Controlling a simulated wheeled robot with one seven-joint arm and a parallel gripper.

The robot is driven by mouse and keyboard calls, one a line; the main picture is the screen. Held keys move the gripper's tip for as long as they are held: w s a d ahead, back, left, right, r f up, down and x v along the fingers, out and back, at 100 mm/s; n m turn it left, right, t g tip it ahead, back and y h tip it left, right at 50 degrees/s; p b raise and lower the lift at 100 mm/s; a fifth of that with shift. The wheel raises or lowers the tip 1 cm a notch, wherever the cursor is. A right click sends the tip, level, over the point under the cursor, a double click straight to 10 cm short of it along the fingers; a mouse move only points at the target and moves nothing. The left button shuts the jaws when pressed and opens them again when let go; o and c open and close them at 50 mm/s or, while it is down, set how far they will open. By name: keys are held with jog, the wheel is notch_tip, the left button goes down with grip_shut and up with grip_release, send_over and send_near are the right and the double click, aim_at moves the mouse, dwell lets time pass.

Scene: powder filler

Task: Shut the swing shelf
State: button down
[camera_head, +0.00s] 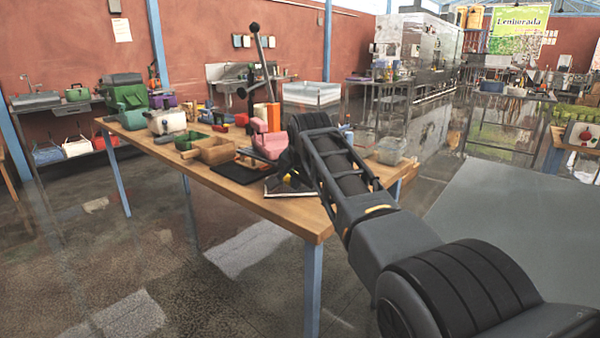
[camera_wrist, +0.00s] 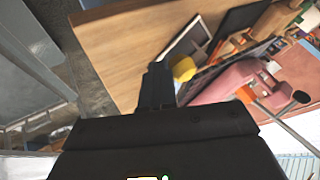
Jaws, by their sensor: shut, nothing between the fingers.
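A pink machine (camera_head: 268,140) stands on the wooden table, with an orange part and a tall black lever rising behind it. It also shows in the wrist view (camera_wrist: 228,82). A flat dark-rimmed plate (camera_head: 290,187) lies low in front of it, and also shows in the wrist view (camera_wrist: 188,44); I cannot tell for certain whether it is the swing shelf. A yellow round part (camera_wrist: 184,68) is close to the right of my gripper (camera_wrist: 157,72). My gripper is shut and empty, above the table's near side. Whether it touches the plate or the yellow part is unclear.
The wooden table (camera_head: 255,198) has bare wood along its front edge. A black mat (camera_head: 241,170) and a wooden box (camera_head: 215,150) lie left of the machine. A clear container (camera_head: 390,150) stands to the right, beyond my arm. Several tools and boxes crowd the far left.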

jog(key=v, duration=0.7)
jog(key=s+d+f+t, duration=0.1)
jog(key=s+d+f, duration=0.2)
jog(key=f, duration=0.4)
jog(key=s+d+f+n, duration=0.15)
jog(key=s+f, duration=0.25)
jog(key=f, duration=0.4)
jog(key=s+d+f+t, duration=0.1)
jog(key=s+d+f, duration=0.2)
jog(key=f, duration=0.4)
jog(key=s+d+f+t, duration=0.1)
jog(key=s+d+f, duration=0.25)
jog(key=s, duration=0.25)
jog(key=s+d+f+n, duration=0.1)
jog(key=s+d+f, duration=0.1)
jog(key=s+f, duration=0.3)
jog(key=s+d+f+t, duration=0.1)
jog(key=s+d+f, duration=0.15)
jog(key=s, duration=0.45)
jog(key=s+d+r+n+t, duration=0.15)
jog(key=s+d, duration=0.25)
jog(key=s, duration=0.8)
jog(key=s+d+r, duration=0.2)
jog(key=s+d, duration=0.2)
jog(key=s, duration=0.7)
jog(key=s+d+r+n+t+h, duration=0.1)
jog(key=s+d+r+t+h, duration=0.1)
jog(key=s+r, duration=1.2)
jog(key=shift+s+d+r, duration=0.4)
jog(key=shift+d+r, duration=0.15)
